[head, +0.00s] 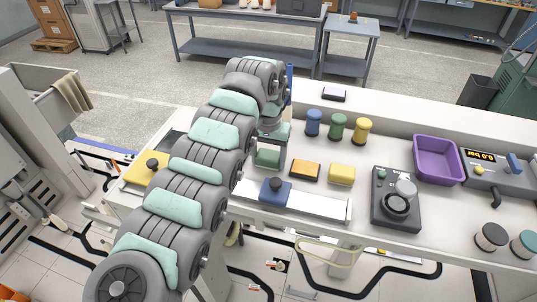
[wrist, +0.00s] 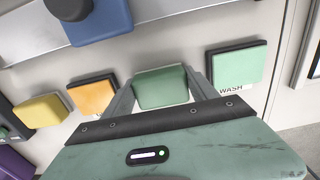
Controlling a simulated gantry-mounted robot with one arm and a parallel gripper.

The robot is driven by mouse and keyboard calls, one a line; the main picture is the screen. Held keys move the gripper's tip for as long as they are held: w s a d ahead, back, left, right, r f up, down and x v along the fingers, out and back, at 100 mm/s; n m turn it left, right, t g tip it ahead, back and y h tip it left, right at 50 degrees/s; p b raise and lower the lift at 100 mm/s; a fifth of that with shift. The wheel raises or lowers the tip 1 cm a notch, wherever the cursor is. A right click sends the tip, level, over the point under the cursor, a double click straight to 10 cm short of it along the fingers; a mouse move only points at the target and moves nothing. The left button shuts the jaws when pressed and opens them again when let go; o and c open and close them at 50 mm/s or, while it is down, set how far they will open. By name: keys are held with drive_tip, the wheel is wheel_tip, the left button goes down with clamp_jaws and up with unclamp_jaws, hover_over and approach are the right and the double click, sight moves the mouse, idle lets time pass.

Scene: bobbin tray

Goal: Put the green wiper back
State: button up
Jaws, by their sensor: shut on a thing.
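My gripper (wrist: 162,85) points down with its two fingers on either side of a green wiper (wrist: 160,87) and is shut on it. In the head view the green wiper (head: 267,158) shows just below my gripper, left of an orange wiper (head: 305,170) and a yellow wiper (head: 341,174). I cannot tell whether it touches the surface. In the wrist view a second green pad with a dark edge (wrist: 238,64) lies right of the held one, beside a label reading "WASH" (wrist: 231,88). My arm seems to hide that pad in the head view.
A blue block with a dark knob (head: 275,191) sits on a white rail in front. A yellow plate with a knob (head: 150,166) is at the left. Blue, green and yellow bobbins (head: 338,127), a purple bin (head: 438,160) and a dark device (head: 397,203) stand to the right.

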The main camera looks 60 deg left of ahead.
sight(269, 156)
drive_tip(key=shift+f+b, duration=0.2)
drive_tip(key=shift+b, duration=0.15)
drive_tip(key=o, duration=1.3)
drive_tip(key=shift+r, duration=0.1)
drive_tip(key=shift+r, duration=0.1)
wheel_tip(269, 156, up, 12)
drive_tip(key=shift+r+b, duration=0.1)
drive_tip(key=shift+b, duration=0.6)
